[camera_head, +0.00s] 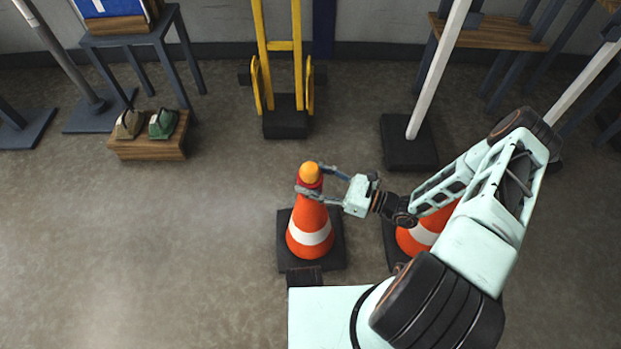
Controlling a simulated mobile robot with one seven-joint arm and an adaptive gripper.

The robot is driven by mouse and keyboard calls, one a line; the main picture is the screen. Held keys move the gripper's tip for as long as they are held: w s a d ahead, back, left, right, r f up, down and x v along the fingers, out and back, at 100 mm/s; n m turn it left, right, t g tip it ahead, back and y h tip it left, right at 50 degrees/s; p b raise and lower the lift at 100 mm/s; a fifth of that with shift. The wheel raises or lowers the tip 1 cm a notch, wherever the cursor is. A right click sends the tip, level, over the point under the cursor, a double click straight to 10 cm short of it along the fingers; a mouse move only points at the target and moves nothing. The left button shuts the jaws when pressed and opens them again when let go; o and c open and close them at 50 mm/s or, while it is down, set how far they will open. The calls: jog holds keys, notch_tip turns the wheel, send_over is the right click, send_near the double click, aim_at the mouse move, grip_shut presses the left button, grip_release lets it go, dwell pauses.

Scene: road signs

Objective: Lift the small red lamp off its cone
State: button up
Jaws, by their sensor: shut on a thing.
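The small lamp (310,172) has an amber-orange dome over a redder lower part and is at the top of an orange cone with a white band (310,232). The cone stands upright on a black square base (335,255). My gripper (311,180) reaches in from the right, with one finger on the far side and one on the near side of the lamp, shut on it. The near finger hides the place where lamp and cone meet, so I cannot tell whether they touch.
A second orange cone (418,238) stands to the right, partly hidden by my arm. A yellow frame (284,60) and a white post on a black base (410,150) stand behind. A wooden block (150,148) with two small items is at the left. The left floor is clear.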

aim_at(320, 175)
jog(key=shift+r, duration=0.55)
notch_tip(320, 175, up, 3)
jog(key=shift+d+f+p, duration=0.1)
jog(key=shift+f+p, duration=0.1)
jog(key=shift+p, duration=0.45)
jog(key=s+d+r+p, duration=0.4)
jog(key=s+d+r, duration=0.3)
jog(key=s, duration=0.5)
notch_tip(320, 175, up, 2)
jog(key=shift+r, duration=0.1)
jog(key=shift+d, duration=0.1)
